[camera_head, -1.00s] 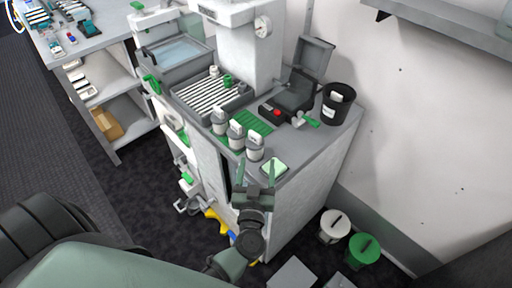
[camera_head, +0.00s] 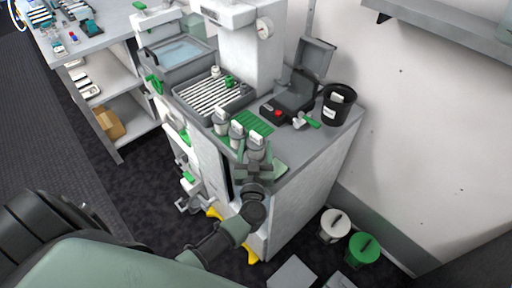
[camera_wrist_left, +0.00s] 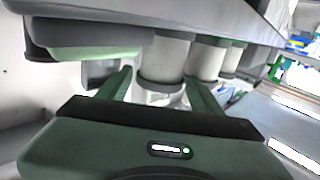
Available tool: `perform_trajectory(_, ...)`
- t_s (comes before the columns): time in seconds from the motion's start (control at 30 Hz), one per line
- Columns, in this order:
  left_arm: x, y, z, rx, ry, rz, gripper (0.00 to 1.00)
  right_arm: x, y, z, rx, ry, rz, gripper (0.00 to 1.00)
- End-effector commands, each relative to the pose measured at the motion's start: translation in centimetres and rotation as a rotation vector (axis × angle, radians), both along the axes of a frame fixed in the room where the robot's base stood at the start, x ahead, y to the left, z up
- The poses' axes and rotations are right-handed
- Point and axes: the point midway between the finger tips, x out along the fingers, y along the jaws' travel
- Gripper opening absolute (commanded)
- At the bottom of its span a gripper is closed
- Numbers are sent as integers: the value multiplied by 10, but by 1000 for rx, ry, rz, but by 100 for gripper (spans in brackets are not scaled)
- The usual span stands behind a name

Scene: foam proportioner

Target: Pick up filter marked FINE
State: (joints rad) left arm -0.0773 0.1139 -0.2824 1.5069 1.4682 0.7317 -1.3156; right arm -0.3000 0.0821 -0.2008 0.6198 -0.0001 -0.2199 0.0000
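Three white-and-grey filter canisters stand in a row on the front edge of the machine top: a far one (camera_head: 220,122), a middle one (camera_head: 236,133) and a near one (camera_head: 256,143). Their pale labels are too small to read, so I cannot tell which is FINE. My left gripper (camera_head: 256,160) is at the near canister, its fingers pointing toward it. In the left wrist view the fingers of my left gripper (camera_wrist_left: 158,88) are spread apart, with the near canister (camera_wrist_left: 160,62) between and beyond them; no grip shows. My right gripper is not in view.
A green ribbed mat (camera_head: 255,122), a black box with a red button (camera_head: 271,112) and a black bin (camera_head: 337,104) are on the machine top behind the canisters. A pale green pad (camera_head: 280,168) lies close beside the gripper. White and green buckets (camera_head: 363,248) stand on the floor.

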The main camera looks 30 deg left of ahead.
Motion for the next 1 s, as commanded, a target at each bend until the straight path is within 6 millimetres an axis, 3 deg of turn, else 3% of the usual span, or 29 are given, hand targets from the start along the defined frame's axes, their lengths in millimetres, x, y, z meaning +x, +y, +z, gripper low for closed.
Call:
perform_trajectory(0.03, 0, 0, 0, 0, 0, 0, 52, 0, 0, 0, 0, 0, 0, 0)
perform_trajectory(0.17, 0, 0, 0, 0, 0, 0, 16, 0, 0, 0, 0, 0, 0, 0)
perform_trajectory(0.2, 0, 0, 0, 0, -1, 0, 13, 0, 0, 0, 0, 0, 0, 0)
perform_trajectory(0.47, 0, 0, 2, 0, 0, 0, 13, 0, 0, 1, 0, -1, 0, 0)
perform_trajectory(0.67, 0, -1, 19, -1, -2, 1, 13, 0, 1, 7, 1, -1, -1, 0)
perform_trajectory(0.77, -1, -1, 36, -4, -3, 0, 13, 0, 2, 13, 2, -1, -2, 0)
perform_trajectory(1.0, -1, 0, 98, -5, -6, 2, 13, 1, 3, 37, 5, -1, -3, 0)
